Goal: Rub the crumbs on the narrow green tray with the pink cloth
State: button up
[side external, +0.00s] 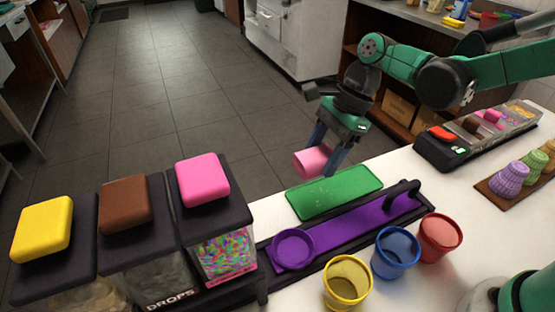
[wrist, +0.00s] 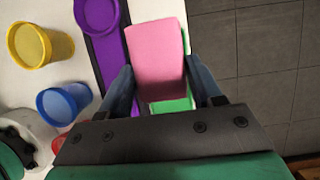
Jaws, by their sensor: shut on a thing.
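The pink cloth (side external: 312,161) is a rolled or folded block between the fingers of my gripper (side external: 332,150). In the wrist view the cloth (wrist: 157,58) fills the space between the two fingertips of my gripper (wrist: 163,85). My gripper is shut on it and holds it near the far edge of the narrow green tray (side external: 335,193). In the wrist view the cloth hides most of the green tray (wrist: 172,105). A few small pale specks, likely crumbs, show on the tray in the side view. I cannot tell whether the cloth touches the tray.
A purple tray (side external: 350,231) with a purple cup (side external: 293,248) and a dark handle lies beside the green tray. Yellow (side external: 347,282), blue (side external: 396,252) and red (side external: 440,236) cups stand in front. Topping dispensers (side external: 222,252) stand at left. The counter's far edge is close behind the green tray.

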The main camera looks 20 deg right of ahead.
jog(key=shift+f, duration=0.15)
dwell(0.3)
send_over(310, 199)
jog(key=d, duration=0.1)
jog(key=shift+d+f, duration=0.15)
jog(key=shift+f, duration=2.55)
jog(key=shift+d+f, duration=0.35)
jog(key=shift+f, duration=0.25)
jog(key=shift+d+f, duration=0.3)
jog(key=shift+f, duration=0.3)
jog(key=shift+c, duration=1.1)
jog(key=shift+d+r, duration=0.1)
jog(key=shift+d, duration=1.25)
jog(key=a, duration=0.4)
jog(key=shift+r, duration=3.95)
